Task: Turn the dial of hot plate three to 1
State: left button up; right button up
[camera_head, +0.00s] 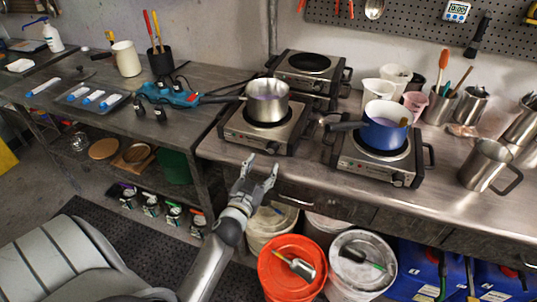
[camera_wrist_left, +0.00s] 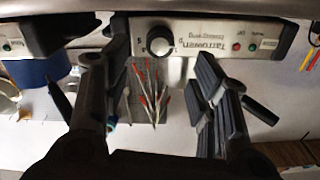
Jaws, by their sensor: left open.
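Three hot plates show in the head view: a left front one (camera_head: 240,131) under a steel pot (camera_head: 266,100), a right front one (camera_head: 357,164) under a blue pot (camera_head: 385,124), and a back one (camera_head: 290,74) with a bare burner. I cannot read which is number three. My left gripper (camera_head: 262,167) is open and empty, just in front of the left front plate. In the left wrist view, that plate's front panel appears upside down. Its black dial (camera_wrist_left: 160,42) lies between the open fingers (camera_wrist_left: 150,75), apart from them. I cannot tell its exact setting. My right gripper is not in view.
A steel jug (camera_head: 485,165) stands at the bench's right. White cups (camera_head: 378,92) and a tool holder stand behind the blue pot. Below the bench front are an orange bucket (camera_head: 283,258) and a white bucket (camera_head: 350,262). A dark side table (camera_head: 100,122) is at left.

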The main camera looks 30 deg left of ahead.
aim_at(271, 152)
pick_arm(q)
jog(key=x, duration=0.4)
jog(key=shift+w, duration=0.15)
jog(key=shift+x, duration=0.95)
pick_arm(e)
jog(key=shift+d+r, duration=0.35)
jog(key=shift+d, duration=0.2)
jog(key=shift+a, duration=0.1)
pick_arm(q)
jog(key=c, duration=1)
jog(key=shift+f, duration=0.1)
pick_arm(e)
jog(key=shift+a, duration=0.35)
